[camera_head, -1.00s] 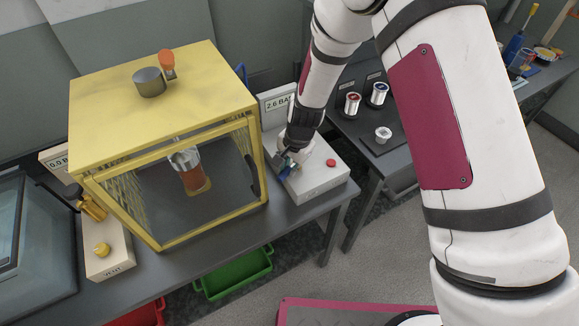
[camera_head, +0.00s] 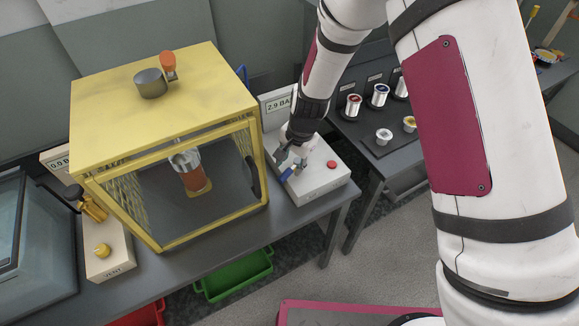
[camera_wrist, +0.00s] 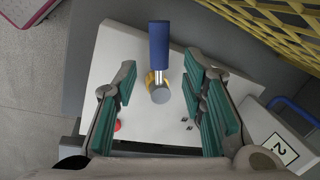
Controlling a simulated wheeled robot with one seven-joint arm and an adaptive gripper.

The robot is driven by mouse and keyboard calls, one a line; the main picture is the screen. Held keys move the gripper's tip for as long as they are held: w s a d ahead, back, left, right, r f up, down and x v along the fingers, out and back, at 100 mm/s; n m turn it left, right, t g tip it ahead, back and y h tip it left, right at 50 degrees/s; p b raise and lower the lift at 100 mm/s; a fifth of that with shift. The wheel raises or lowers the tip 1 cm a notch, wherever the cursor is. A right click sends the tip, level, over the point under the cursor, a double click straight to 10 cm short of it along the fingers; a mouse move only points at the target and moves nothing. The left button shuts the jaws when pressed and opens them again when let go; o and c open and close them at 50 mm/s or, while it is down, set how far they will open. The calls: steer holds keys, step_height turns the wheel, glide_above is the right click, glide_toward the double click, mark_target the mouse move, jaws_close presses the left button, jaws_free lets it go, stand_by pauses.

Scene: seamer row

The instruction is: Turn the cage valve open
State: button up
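The valve has a blue lever handle (camera_wrist: 159,45) on a metal stem with a yellow collar, on a white box (camera_wrist: 110,60) beside the yellow cage (camera_head: 160,95). In the head view the blue handle (camera_head: 287,174) lies across the box's left part, pointing toward the front left. My gripper (camera_head: 285,156) is above the box, close to the handle. In the wrist view my gripper (camera_wrist: 160,82) is open, with green-padded fingers on either side of the stem and clear gaps to it. The gauge sign (camera_head: 280,103) behind reads 2.9 BAR.
A red button (camera_head: 331,164) sits on the box's right side. The cage holds an orange-brown cylinder (camera_head: 192,176). A vent box (camera_head: 108,262) with a yellow knob stands to the left.

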step_height(320, 180, up, 9)
steer(key=d, duration=0.1)
steer(key=shift+s+d, duration=0.25)
steer(key=shift+s, duration=0.2)
steer(key=shift+f, duration=0.1)
steer(key=s+d+r+n+t, duration=0.1)
steer(key=s+d+r+n, duration=0.15)
steer(key=d+r, duration=0.45)
steer(key=s+d+r+n+t, duration=0.1)
steer(key=s+d+r, duration=0.3)
steer(key=r, duration=0.8)
steer(key=s+d+r+n+t+h, duration=0.1)
steer(key=s+d+r, duration=0.3)
steer(key=s, duration=0.4)
steer(key=s+d+r+n+t, duration=0.1)
steer(key=s+d+r+n, duration=0.1)
steer(key=s+d, duration=0.4)
steer(key=shift+s+d+r+h, duration=0.35)
steer(key=shift+s+r+h, duration=0.05)
steer(key=shift+s+r, duration=0.55)
steer(key=shift+a, duration=0.1)
